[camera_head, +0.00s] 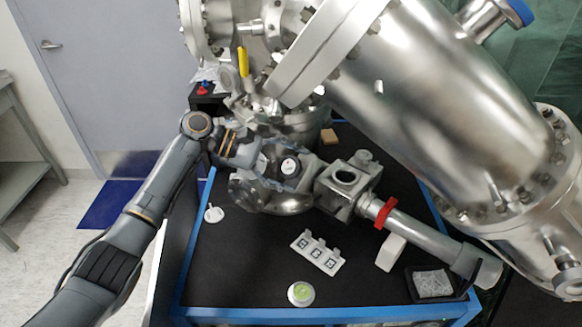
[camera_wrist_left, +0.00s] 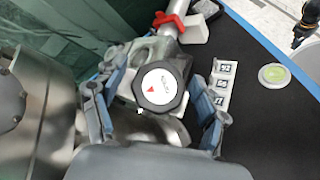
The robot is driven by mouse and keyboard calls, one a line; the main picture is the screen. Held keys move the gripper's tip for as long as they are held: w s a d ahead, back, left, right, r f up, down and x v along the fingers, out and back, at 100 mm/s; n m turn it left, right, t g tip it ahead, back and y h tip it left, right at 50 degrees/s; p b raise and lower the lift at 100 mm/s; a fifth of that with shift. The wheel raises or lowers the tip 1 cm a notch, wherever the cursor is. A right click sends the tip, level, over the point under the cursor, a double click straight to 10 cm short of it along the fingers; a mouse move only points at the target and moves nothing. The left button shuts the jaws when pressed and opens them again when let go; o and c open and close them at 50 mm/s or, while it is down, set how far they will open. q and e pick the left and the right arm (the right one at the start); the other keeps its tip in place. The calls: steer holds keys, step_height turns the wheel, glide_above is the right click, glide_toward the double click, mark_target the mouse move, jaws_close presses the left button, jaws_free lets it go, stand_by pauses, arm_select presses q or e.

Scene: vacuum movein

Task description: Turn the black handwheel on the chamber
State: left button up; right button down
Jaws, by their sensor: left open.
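The black handwheel (camera_head: 290,166) is on the chamber's lower metal fitting (camera_head: 291,203), below the large steel chamber (camera_head: 430,90). In the left wrist view the handwheel (camera_wrist_left: 161,86) shows its white face with lettering and a red triangle. My left gripper (camera_head: 283,172) reaches in from the left at the handwheel. In the left wrist view its blue-grey fingers (camera_wrist_left: 163,92) stand open on either side of the wheel. Gaps show between the fingers and the rim, so I see no grip. My right gripper is not in view.
A white block with printed markers (camera_head: 318,252) and a round container with green contents (camera_head: 301,293) lie on the black table top (camera_head: 240,270). A pipe with a red clamp (camera_head: 385,213) runs to the right.

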arm_select(q)
steer(key=shift+a+r, duration=0.15)
steer(key=v, duration=1.1)
steer(key=shift+a, duration=0.25)
steer(key=shift+r, duration=0.1)
